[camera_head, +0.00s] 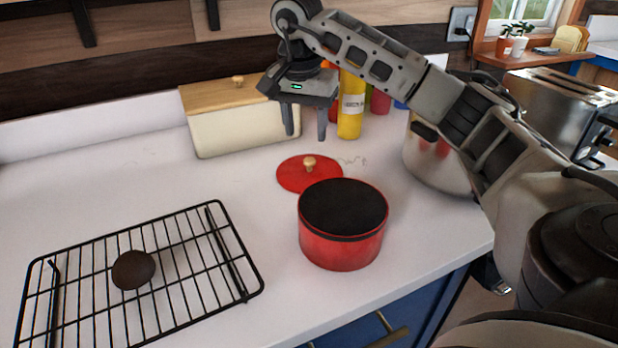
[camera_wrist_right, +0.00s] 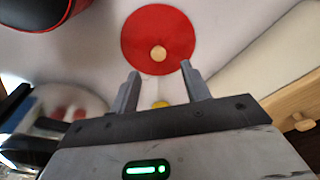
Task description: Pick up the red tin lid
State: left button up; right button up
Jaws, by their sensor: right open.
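The red tin lid (camera_head: 296,175) is round with a small wooden knob (camera_head: 309,162). It lies on the white counter just behind the red pot (camera_head: 341,240), and the pot hides part of its near edge. My right gripper (camera_head: 306,136) is open and empty above the counter, behind and above the lid, with its fingers pointing down. In the right wrist view, the lid (camera_wrist_right: 140,32) and its knob (camera_wrist_right: 158,54) show just beyond the fingertips of my right gripper (camera_wrist_right: 163,76). Nothing is between the fingers. My left gripper is not in view.
A cream bread bin (camera_head: 245,130) with a wooden top stands behind the lid. A yellow bottle (camera_head: 351,105) stands behind it, and a shiny metal vessel (camera_head: 437,165) is to the right. A black wire rack (camera_head: 190,285) holding a dark round item (camera_head: 133,269) lies front left. Counter between rack and lid is clear.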

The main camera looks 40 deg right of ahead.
aim_at(310, 159)
jog(key=shift+w+d+f, duration=0.1)
jog(key=shift+d+f, duration=0.1)
jog(key=shift+f, duration=0.95)
jog(key=shift+d+f, duration=0.25)
jog(key=shift+f, duration=0.95)
jog(key=shift+w+d+f, duration=0.1)
jog(key=shift+d+f, duration=0.1)
jog(key=shift+f, duration=0.95)
grip_shut()
